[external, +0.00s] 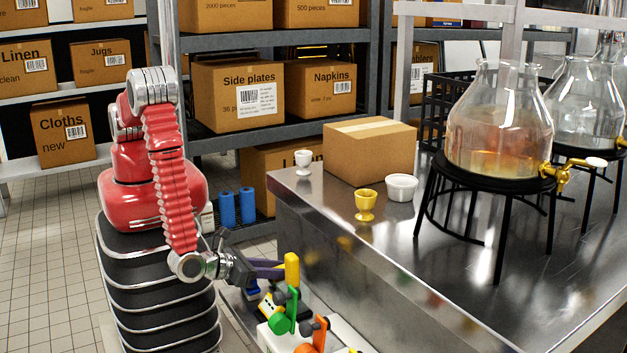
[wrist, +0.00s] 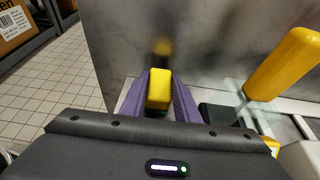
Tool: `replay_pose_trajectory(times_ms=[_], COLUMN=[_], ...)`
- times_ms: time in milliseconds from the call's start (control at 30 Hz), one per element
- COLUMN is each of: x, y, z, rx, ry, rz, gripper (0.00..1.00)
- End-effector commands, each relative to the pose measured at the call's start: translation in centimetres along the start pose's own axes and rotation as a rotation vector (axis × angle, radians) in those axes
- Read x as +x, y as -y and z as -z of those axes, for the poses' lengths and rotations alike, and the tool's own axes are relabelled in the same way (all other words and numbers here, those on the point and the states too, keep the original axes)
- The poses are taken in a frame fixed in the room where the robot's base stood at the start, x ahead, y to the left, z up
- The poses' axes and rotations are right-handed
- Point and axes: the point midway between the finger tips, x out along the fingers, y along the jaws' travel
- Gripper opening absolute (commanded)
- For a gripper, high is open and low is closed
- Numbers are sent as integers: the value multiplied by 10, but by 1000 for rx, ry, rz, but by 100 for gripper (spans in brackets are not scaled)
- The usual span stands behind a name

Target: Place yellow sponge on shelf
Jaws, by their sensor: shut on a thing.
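The yellow sponge (wrist: 160,86) is a small yellow block between the purple fingers of my gripper (wrist: 160,92) in the wrist view. The fingers are shut on its sides. In the external view my gripper (external: 272,267) is low beside the metal counter's near left side, and I cannot make out the sponge there. Behind stands a grey shelf rack (external: 222,143) with cardboard boxes on it. A white shelf (external: 90,155) with more boxes is at the far left. I cannot tell which shelf the task means.
A yellow upright handle (external: 291,270) stands close beside my gripper, with green and orange tools below it. The steel counter (external: 320,215) holds a yellow cup (external: 365,204), a white bowl (external: 401,187), a cardboard box (external: 370,150) and glass dispensers (external: 500,120). Tiled floor is clear at left.

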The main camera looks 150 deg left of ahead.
Motion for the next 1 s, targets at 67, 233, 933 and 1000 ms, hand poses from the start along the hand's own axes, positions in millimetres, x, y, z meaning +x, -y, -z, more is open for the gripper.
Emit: replay_pose_trajectory(times_ms=[67, 233, 933, 1000], x=[3, 4, 4, 4], y=[-6, -6, -9, -9], z=[18, 20, 20, 20], rx=[13, 12, 13, 13], ry=[-30, -30, -31, -31], rz=[-2, -2, -8, -8], gripper=[4, 4, 50, 50])
